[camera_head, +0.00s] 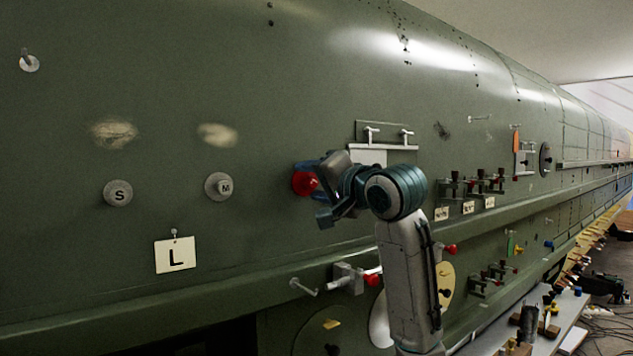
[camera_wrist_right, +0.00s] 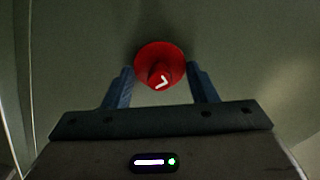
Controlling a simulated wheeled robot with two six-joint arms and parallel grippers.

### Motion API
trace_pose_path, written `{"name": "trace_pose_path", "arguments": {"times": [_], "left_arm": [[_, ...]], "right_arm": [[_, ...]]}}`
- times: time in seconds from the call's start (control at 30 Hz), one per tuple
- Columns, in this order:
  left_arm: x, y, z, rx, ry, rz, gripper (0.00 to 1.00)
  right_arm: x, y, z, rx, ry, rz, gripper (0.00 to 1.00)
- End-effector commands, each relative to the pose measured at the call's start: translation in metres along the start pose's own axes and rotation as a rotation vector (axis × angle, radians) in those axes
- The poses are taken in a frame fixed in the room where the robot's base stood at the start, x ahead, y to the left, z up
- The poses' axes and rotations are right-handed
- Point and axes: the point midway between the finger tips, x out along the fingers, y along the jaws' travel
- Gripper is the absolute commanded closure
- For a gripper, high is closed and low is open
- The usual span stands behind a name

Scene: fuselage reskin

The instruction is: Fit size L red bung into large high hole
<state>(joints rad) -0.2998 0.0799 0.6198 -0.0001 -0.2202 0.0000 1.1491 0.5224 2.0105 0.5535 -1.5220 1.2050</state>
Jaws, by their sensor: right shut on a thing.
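The red bung (camera_head: 305,182) is a round red piece at the grey-green fuselage skin, right of the disc marked M. In the right wrist view the bung (camera_wrist_right: 146,53) shows a pale L-shaped mark on its knob. My right gripper (camera_head: 322,181) is shut on it, with a blue finger on each side in the wrist view (camera_wrist_right: 163,84). I cannot tell whether the bung touches the skin or stands a little off it. No open large hole shows; the bung and gripper cover the skin there. My left gripper is not in view.
Grey discs marked S (camera_head: 118,192) and M (camera_head: 218,186) sit on the skin to the left. An L placard (camera_head: 175,255) hangs below them. A bracket with two pegs (camera_head: 387,146) is just right of my gripper. A ledge (camera_head: 130,300) runs below.

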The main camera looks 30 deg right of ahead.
Motion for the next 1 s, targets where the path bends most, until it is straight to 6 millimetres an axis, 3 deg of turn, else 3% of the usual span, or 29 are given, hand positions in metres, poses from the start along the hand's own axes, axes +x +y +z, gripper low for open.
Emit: {"name": "trace_pose_path", "arguments": {"times": [0.23, 0.27, 0.37, 0.73, 1.0], "left_arm": [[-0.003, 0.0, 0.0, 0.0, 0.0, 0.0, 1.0], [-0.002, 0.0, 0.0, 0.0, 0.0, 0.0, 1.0], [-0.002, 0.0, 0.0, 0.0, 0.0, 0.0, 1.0], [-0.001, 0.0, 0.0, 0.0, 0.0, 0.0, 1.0], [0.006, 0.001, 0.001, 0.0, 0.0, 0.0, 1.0]], "right_arm": [[0.005, 0.0, 0.0, 0.0, 0.0, 0.0, 0.71], [0.004, 0.0, 0.0, 0.0, 0.001, 0.0, 0.42], [0.004, 0.0, 0.0, 0.0, 0.001, 0.0, 0.22], [0.002, 0.0, 0.0, -0.001, 0.001, 0.0, 0.22], [-0.017, 0.001, 0.0, -0.002, 0.002, -0.001, 0.22]]}}
